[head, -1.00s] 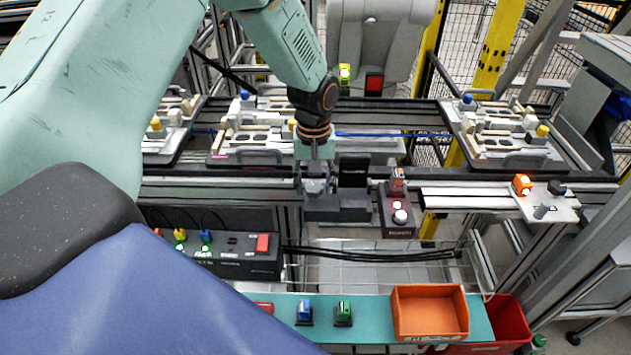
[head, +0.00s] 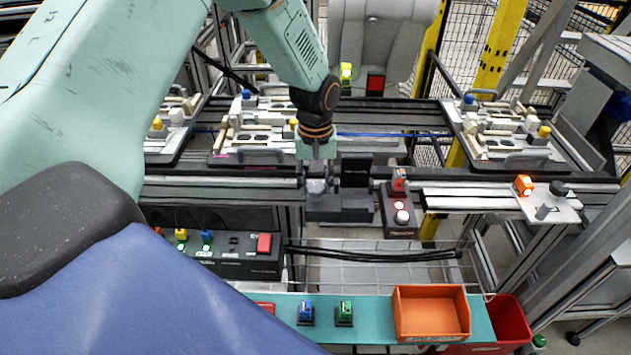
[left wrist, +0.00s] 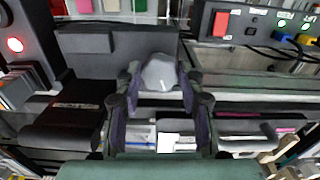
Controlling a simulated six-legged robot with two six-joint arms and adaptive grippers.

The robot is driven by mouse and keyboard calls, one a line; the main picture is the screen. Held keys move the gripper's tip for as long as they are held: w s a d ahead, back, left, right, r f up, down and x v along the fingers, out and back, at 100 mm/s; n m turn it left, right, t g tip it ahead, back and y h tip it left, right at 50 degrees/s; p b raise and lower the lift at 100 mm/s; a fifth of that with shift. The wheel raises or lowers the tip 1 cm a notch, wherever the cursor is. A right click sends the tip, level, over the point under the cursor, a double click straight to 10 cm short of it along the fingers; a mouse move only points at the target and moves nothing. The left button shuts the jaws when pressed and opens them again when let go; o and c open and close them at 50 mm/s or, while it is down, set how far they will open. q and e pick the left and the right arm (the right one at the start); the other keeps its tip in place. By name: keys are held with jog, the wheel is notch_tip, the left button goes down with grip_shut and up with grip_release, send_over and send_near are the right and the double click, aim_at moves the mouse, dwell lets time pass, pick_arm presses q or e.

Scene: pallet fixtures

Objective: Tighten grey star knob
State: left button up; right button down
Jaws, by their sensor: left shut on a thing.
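The grey star knob (left wrist: 159,71) sits on a dark grey block-shaped fixture (left wrist: 120,48) in the left wrist view. My left gripper (left wrist: 157,90) is shut on the knob, with one dark finger on each side of it. The knob's threads are hidden. My right gripper is not in view.
A dark button box (head: 399,212) stands just right of the fixture. Pallets with light parts (head: 508,130) lie on the rails behind. A black box with a red switch (head: 263,243) is at the lower left. An orange bin (head: 432,312) stands on the teal shelf in front.

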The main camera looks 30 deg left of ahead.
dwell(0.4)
pick_arm(q)
jog(key=m+p, duration=0.2)
jog(key=m, duration=0.2)
jog(key=shift+r, duration=0.15)
jog(key=m+p, duration=0.1)
jog(key=m, duration=0.3)
jog(key=shift+a+m+p, duration=0.1)
jog(key=shift+m+p, duration=0.2)
jog(key=shift+p, duration=0.05)
jog(key=m, duration=0.5)
jog(key=shift+w, duration=0.1)
jog(key=m, duration=0.7)
jog(key=o, duration=0.9)
